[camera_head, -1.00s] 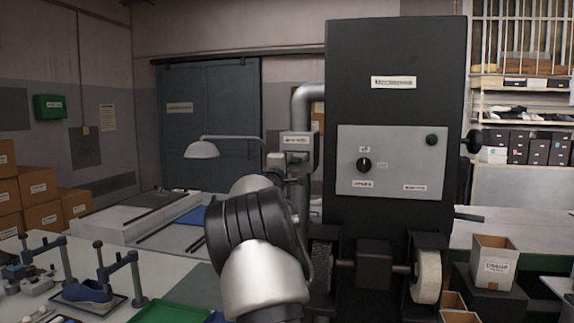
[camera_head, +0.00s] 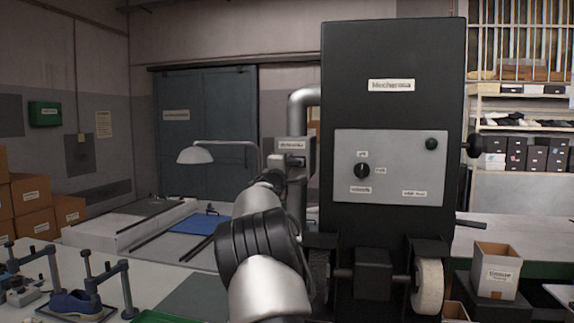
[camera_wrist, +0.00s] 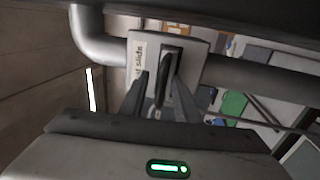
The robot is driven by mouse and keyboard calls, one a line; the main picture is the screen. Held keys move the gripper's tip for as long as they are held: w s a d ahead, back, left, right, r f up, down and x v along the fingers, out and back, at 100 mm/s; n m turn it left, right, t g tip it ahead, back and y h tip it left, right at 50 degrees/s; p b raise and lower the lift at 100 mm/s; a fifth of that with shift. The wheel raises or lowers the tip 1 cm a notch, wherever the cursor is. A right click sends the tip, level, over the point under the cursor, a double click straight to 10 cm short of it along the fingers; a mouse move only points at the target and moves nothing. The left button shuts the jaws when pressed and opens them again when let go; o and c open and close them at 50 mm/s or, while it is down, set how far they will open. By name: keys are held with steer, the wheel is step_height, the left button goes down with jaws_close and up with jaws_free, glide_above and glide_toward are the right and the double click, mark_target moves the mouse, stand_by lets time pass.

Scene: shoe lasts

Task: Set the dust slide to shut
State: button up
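The dust slide (camera_wrist: 192,45) is a light grey box on a grey pipe, with a white label ending in "slide". A black lever (camera_wrist: 169,70) stands out of a dark slot in its face. In the head view, the dust slide (camera_head: 297,146) is on the left side of a black machine. My gripper (camera_wrist: 162,88) is in front of the box, its two dark fingers apart, one on each side of the lever. I cannot tell whether either finger touches it. In the head view my own arm hides the fingers and lever.
The black machine (camera_head: 395,105) carries a grey panel (camera_head: 395,190) with a dark knob (camera_head: 362,170), and a pale wheel (camera_head: 428,287) below. The grey pipe (camera_head: 303,97) bends into the machine. A lamp (camera_head: 196,156) stands left of the box. Blue clamps (camera_head: 75,300) stand at the lower left.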

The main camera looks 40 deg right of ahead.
steer(key=shift+f, duration=0.15)
steer(key=shift+s+a+f+b, duration=0.1)
steer(key=shift+b, duration=0.2)
steer(key=b+v, duration=0.7)
steer(key=v, duration=1)
steer(key=shift+s, duration=0.15)
